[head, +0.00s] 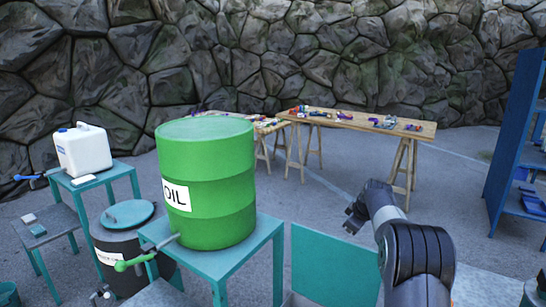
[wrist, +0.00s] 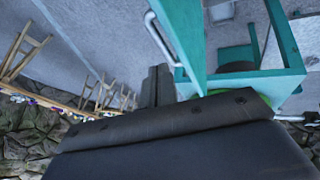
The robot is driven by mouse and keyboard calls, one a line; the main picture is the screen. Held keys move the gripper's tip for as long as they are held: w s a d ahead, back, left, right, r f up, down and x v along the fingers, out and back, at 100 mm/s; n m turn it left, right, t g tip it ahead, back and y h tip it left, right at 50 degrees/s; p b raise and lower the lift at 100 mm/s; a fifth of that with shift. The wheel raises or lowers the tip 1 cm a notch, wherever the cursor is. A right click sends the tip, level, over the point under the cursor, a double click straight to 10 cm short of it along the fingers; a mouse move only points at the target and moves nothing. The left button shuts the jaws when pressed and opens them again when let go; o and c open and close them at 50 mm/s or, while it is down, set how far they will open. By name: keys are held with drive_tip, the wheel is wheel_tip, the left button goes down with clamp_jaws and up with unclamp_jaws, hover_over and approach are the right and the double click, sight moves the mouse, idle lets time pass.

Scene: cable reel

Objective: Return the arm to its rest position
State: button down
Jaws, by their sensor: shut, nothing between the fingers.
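My dark arm rises at the lower right of the head view and bends over to the left. My gripper (head: 352,220) is at its end, in the air in front of the trestle table and to the right of the green oil drum. It looks closed and holds nothing. In the wrist view, the gripper (wrist: 156,84) shows as a narrow dark shape beyond the broad dark wrist housing. The fingertips are small and dim there. It is apart from the drum and the tables.
A green oil drum (head: 208,185) stands on a teal stand (head: 262,240). A teal panel (head: 335,262) is below my gripper. A wooden trestle table (head: 350,122) with small items stands behind. A blue shelf (head: 515,140) is at right. Open floor lies between.

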drive_tip(key=p+x, duration=0.1)
drive_tip(key=x, duration=0.7)
drive_tip(key=shift+s+a+r, duration=0.1)
drive_tip(key=shift+a, duration=0.15)
